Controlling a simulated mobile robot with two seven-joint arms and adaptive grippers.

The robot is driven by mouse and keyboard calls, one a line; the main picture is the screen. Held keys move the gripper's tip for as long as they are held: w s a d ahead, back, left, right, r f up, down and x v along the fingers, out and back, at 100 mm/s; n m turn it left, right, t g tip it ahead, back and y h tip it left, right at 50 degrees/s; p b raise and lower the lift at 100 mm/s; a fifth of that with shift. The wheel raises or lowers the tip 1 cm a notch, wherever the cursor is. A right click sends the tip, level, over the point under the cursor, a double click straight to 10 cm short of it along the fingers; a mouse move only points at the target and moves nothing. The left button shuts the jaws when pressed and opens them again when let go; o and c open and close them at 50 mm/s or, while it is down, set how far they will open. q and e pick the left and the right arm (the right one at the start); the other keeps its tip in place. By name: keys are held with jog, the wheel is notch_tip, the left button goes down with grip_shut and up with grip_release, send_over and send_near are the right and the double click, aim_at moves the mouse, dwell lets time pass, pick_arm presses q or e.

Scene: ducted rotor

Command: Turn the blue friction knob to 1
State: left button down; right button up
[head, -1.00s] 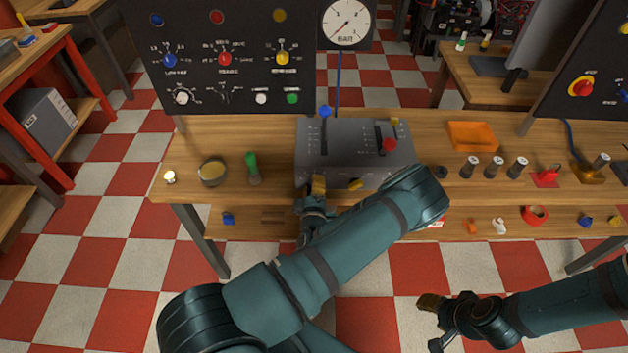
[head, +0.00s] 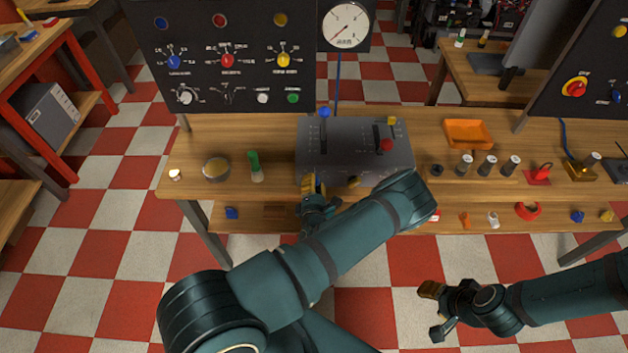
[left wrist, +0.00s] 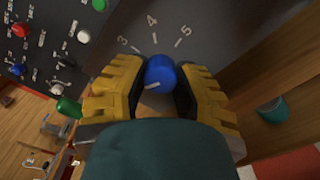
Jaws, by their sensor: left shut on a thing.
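The blue friction knob (left wrist: 160,73) sits between the two yellow-and-black fingers of my left gripper (left wrist: 160,92) in the left wrist view. The fingers press it from both sides. The figures 3, 4 and 5 show on the dark face beyond it; the figure 1 is not visible. A short pale mark shows on the knob, but I cannot tell which figure it points to. In the head view my left gripper (head: 313,187) is at the front of the grey console (head: 350,155), mostly hiding the knob. My right gripper (head: 433,311) is open and empty at the lower right.
The console carries a blue-topped lever (head: 324,112) and a red-topped lever (head: 387,145). A green-capped item (head: 255,167) and a round tin (head: 216,168) stand left of it. An orange tray (head: 468,133) lies to the right. A black dial panel (head: 225,60) rises behind.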

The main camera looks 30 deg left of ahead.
pick_arm(q)
jog(key=shift+n+p, duration=0.35)
jog(key=shift+n, duration=1.25)
jog(key=c, duration=0.7)
grip_release()
jog(key=shift+a, duration=0.1)
jog(key=shift+v, duration=4)
